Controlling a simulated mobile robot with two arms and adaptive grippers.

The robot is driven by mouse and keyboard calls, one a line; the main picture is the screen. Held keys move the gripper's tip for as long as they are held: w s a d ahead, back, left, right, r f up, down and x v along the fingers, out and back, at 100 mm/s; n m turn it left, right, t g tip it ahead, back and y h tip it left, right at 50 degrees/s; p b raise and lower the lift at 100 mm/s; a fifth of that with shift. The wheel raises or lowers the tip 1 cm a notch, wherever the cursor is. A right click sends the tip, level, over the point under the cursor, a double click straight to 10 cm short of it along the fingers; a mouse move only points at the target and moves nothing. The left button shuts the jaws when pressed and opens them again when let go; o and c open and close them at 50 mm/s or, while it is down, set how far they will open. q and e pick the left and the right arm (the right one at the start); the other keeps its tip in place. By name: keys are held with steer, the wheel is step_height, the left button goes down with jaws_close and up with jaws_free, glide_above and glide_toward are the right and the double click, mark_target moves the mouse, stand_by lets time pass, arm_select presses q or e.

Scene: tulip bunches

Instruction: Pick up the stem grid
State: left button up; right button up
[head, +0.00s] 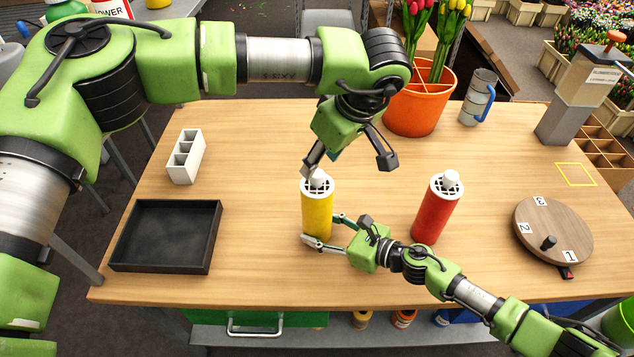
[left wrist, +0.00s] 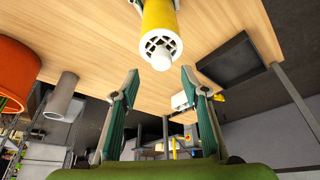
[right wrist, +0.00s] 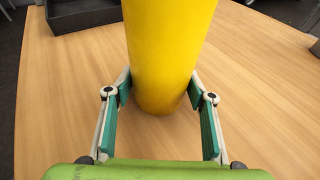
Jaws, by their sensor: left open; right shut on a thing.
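A yellow vase (head: 316,218) stands upright on the wooden table. A white stem grid (head: 311,187) with a pale knob (head: 317,177) covers its top; both also show in the left wrist view, the grid (left wrist: 151,42) and the knob (left wrist: 161,60). My left gripper (head: 349,161) is open and empty, just above and behind the grid, with one finger near the knob in the head view. My right gripper (head: 327,231) is shut on the yellow vase low on its body, and the right wrist view shows its fingers on both sides of the vase (right wrist: 165,50).
A red vase (head: 436,216) with its own white grid stands to the right. An orange pot (head: 420,105) of tulips is at the back, beside a grey mug (head: 478,97). A black tray (head: 167,236), a white holder (head: 186,157) and a round wooden turntable (head: 553,230) also occupy the table.

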mark_target(317, 173)
arm_select(q)
steer(key=x, duration=0.5)
steer(key=shift+s+d+f, duration=0.15)
steer(key=shift+s+f, duration=0.05)
steer(key=shift+s, duration=0.15)
steer(key=c, duration=1)
steer(key=shift+r, duration=0.15)
step_height(317, 173, up, 10)
steer(key=shift+f, duration=0.1)
arm_select(e)
steer(key=o, duration=1.1)
steer(key=shift+c, duration=0.2)
